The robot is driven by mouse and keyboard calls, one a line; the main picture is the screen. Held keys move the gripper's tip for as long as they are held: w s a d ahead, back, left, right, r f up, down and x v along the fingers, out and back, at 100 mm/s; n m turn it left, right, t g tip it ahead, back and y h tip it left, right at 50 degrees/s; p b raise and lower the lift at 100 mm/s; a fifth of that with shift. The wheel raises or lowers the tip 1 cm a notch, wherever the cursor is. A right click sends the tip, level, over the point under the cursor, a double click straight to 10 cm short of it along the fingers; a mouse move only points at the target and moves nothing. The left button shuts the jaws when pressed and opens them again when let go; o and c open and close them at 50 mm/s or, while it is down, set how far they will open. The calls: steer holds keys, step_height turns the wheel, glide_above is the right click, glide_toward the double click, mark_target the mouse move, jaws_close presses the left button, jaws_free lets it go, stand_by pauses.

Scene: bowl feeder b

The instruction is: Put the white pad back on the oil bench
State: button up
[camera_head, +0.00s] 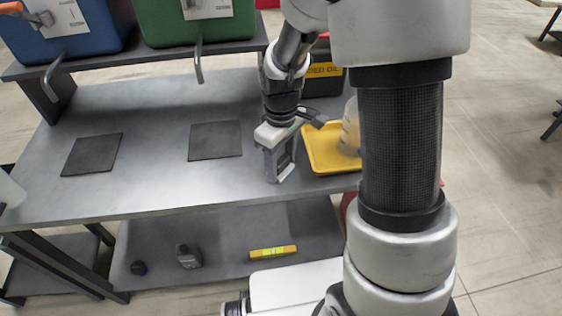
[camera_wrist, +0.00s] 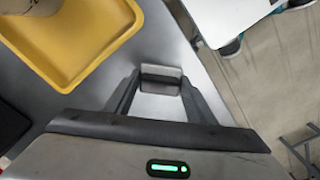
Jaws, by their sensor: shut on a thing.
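My gripper (camera_head: 279,176) is over the grey bench (camera_head: 160,180), just left of the yellow tray, pointing down near the front edge. In the wrist view my gripper (camera_wrist: 160,80) has its fingers closed in around a pale, flat piece. A black box labelled as oil (camera_head: 323,76) stands at the bench's back right, partly behind my arm.
The yellow tray (camera_head: 322,155) holds a whitish bottle (camera_head: 350,130), partly hidden by my arm. Two dark mats (camera_head: 92,154) (camera_head: 215,140) lie on the left. Blue (camera_head: 62,35) and green (camera_head: 195,20) bins stand on the raised back shelf. The lower shelf holds a yellow level (camera_head: 272,252).

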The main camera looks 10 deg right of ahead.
steer(key=shift+f, duration=0.2)
steer(key=o, duration=1)
step_height(320, 180, up, 12)
steer(key=r+p, duration=0.1)
steer(key=p, duration=0.2)
step_height(320, 180, up, 6)
steer(key=m+t, duration=0.2)
glide_above(282, 161)
steer(key=s+d, duration=0.2)
steer(key=s, duration=0.2)
steer(key=s+d+r+m+t, duration=0.35)
steer(key=s+r+m, duration=0.35)
steer(key=s, duration=0.5)
steer(key=r+p, duration=1.5)
steer(key=shift+w+a+r, duration=0.3)
steer(key=shift+w+a, duration=0.05)
